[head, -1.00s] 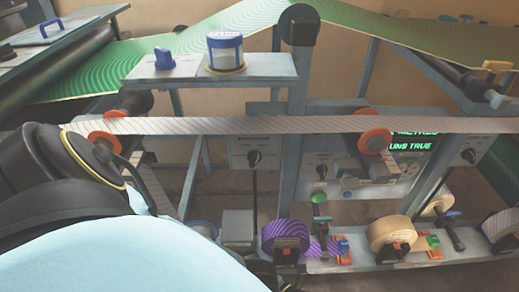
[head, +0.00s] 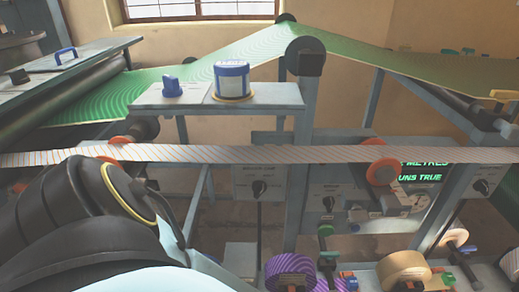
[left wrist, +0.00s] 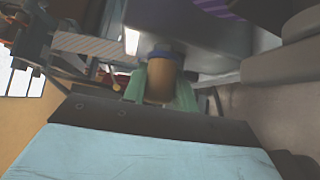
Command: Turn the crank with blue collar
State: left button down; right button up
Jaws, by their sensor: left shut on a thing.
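The crank handle (left wrist: 159,88) is a tan-brown cylinder with a blue collar (left wrist: 165,56) at its upper end, in the left wrist view. My left gripper (left wrist: 160,84) has green fingers on both sides of the handle and is shut on it. The collar sits just above the fingers, close under a grey machine part. In the head view my left arm covers the lower left, and its fingers and the crank are hidden. My right gripper is in no view.
A striped web (head: 250,154) crosses above my left arm, and a green web (head: 200,82) runs behind. A blue-lidded jar (head: 231,84) and a blue knob (head: 171,86) stand on a shelf. A purple roll (head: 290,271) and a tan roll (head: 403,270) sit low at front.

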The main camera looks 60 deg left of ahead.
pick_arm(q)
jog(key=c, duration=1.1)
grip_release()
jog(key=shift+d, duration=0.1)
jog(key=shift+d, duration=0.25)
jog(key=w+d+b, duration=0.1)
jog(key=d+b, duration=0.1)
jog(key=d, duration=0.5)
jog(key=shift+r, duration=0.3)
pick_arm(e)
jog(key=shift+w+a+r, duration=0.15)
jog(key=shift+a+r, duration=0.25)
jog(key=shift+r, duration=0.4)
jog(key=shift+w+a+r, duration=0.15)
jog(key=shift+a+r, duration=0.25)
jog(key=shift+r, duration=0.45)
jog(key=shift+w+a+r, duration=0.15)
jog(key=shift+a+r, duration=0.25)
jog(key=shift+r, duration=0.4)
